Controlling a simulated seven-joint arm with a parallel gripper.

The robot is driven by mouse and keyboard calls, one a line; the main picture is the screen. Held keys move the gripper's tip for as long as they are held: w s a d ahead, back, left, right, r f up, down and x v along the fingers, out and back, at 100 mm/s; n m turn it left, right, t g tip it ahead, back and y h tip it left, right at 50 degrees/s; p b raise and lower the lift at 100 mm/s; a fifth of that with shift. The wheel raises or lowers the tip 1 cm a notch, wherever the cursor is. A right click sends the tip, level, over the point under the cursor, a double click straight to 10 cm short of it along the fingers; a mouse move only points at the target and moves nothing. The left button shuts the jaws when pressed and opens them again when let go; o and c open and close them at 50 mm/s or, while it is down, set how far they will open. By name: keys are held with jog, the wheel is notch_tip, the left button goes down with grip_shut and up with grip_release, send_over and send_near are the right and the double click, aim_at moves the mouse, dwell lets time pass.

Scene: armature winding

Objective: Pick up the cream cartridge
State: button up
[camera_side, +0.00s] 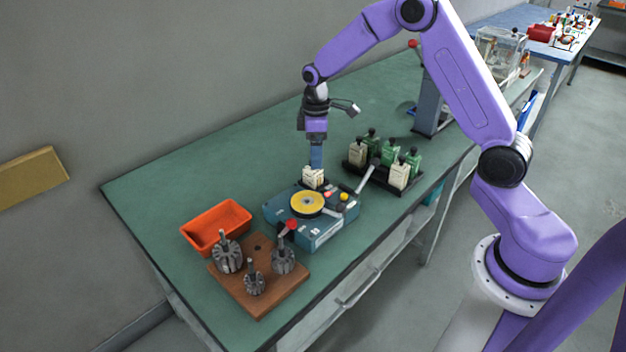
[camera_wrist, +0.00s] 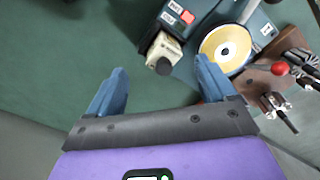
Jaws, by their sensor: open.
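A cream cartridge (camera_side: 313,179) sits at the back of the blue winding machine (camera_side: 322,233), behind its yellow disc. In the wrist view the cream cartridge (camera_wrist: 165,48) shows a dark round cap and lies beyond the fingertips, between their lines. My gripper (camera_side: 316,163) points down, close above this cartridge in the side view; contact cannot be told there. In the wrist view my gripper (camera_wrist: 160,76) has its blue fingers apart with nothing between them.
Green cartridges (camera_side: 390,150) share the rack, right of the machine. An orange bin (camera_side: 216,226) and a wooden board (camera_side: 259,296) with several armatures stand at left. The machine has a raised lever (camera_side: 368,178) and a red-knobbed one (camera_side: 290,226). The back left of the green bench is clear.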

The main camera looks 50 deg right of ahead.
aim_at(313, 176)
jog(key=shift+w+a+f, duration=0.1)
jog(key=shift+a+f, duration=0.1)
jog(key=shift+f, duration=1.35)
jog(key=shift+a+f, duration=0.15)
jog(key=shift+f, duration=1.35)
jog(key=c, duration=1.1)
